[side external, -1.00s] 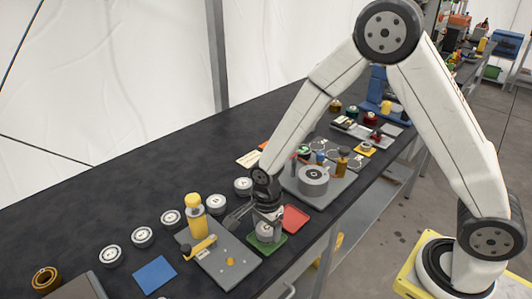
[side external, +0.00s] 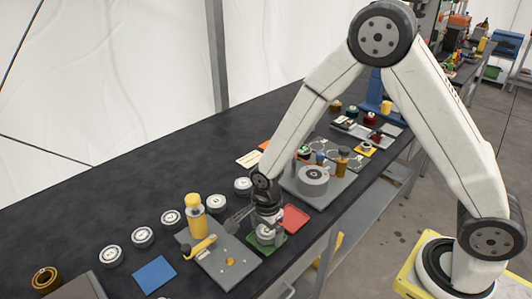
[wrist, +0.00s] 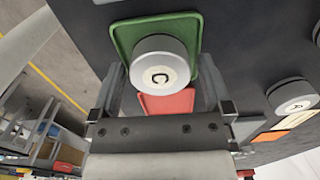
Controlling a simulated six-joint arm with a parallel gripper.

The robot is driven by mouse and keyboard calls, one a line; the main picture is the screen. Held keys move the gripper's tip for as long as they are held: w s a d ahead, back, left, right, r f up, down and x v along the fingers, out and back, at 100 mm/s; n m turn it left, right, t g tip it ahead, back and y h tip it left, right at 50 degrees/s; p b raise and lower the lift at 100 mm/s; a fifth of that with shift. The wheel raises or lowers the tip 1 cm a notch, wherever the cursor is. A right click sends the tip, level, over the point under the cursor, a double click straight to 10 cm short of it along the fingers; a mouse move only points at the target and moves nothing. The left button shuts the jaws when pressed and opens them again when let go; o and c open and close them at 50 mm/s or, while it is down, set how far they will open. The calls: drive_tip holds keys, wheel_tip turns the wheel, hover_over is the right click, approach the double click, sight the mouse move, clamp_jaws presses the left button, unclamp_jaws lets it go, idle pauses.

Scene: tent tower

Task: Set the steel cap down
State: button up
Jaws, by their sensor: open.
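The steel cap (wrist: 160,62) is a short round silver puck with a white face marked C. It rests on the green tray (wrist: 122,38), and it also shows under my gripper in the side view (side external: 266,236). My gripper (wrist: 163,80) is open, with one finger on each side of the cap and visible space between them and it. In the side view my gripper (side external: 267,222) points down just above the green tray (side external: 282,243), and its fingers partly hide the cap.
A red tray (side external: 295,217) lies just beyond the green one. A grey board with a yellow bottle (side external: 196,218) stands to the left. Several similar caps (side external: 171,219) stand in a row at the back left. A large grey cylinder (side external: 313,181) stands behind right.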

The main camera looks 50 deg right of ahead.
sight(267, 231)
drive_tip(key=shift+r, duration=0.15)
wheel_tip(267, 231, up, 12)
idle(0.7)
idle(0.5)
drive_tip(key=s+d+n+t, duration=0.2)
drive_tip(key=s+d+n, duration=0.7)
drive_tip(key=n, duration=0.9)
drive_tip(key=shift+s+f+t, duration=0.2)
drive_tip(key=shift+f+t, duration=0.1)
drive_tip(key=shift+f, duration=0.15)
